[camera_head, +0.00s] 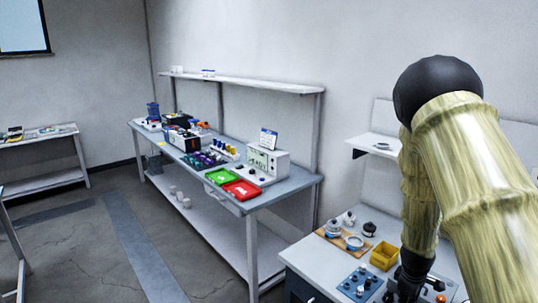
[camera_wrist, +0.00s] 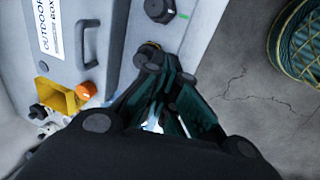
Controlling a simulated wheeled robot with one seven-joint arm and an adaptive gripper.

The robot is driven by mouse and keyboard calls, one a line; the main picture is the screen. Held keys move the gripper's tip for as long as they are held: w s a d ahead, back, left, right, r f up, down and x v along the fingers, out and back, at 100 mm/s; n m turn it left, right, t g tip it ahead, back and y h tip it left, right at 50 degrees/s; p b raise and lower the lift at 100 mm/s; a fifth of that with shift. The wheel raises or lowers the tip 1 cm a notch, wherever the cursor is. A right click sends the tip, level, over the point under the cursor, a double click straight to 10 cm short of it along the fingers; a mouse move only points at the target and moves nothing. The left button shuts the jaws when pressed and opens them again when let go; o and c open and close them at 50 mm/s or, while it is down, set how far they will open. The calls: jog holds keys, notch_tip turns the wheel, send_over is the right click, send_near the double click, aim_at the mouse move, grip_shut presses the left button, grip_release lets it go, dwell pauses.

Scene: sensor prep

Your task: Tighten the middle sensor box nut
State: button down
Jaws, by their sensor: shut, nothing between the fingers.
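In the wrist view a grey box (camera_wrist: 105,12) labelled "OUTDOOR BOX" fills the upper left, with a dark handle (camera_wrist: 87,45). A dark nut-like fitting (camera_wrist: 159,10) sits near its top right edge, beside a short green mark. A second fitting with a yellowish rim (camera_wrist: 152,45) shows just beyond my gripper (camera_wrist: 165,65) and is mostly hidden by it. My gripper's fingers are shut with nothing between them. I cannot tell whether the tips touch the fitting. In the head view my gripper (camera_head: 407,284) is low at the right, over the near bench, partly hidden by my arm.
A yellow bin (camera_head: 384,257) and a blue plate with knobs (camera_head: 358,285) stand on the near bench (camera_head: 302,250). An orange knob (camera_wrist: 87,91) lies close to the gripper's left. A green banded round thing (camera_wrist: 300,45) is at the right above bare floor.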

jog(key=shift+f+b, duration=1.15)
jog(key=shift+f, duration=1.4)
jog(key=shift+w+d, duration=0.2)
jog(key=shift+w+a+p, duration=0.1)
jog(key=shift+w+p, duration=0.1)
jog(key=shift+p, duration=0.35)
jog(key=shift+s+a, duration=0.1)
jog(key=shift+s+a+r, duration=0.15)
jog(key=shift+s+a, duration=0.05)
notch_tip(320, 180, up, 6)
jog(key=p, duration=0.4)
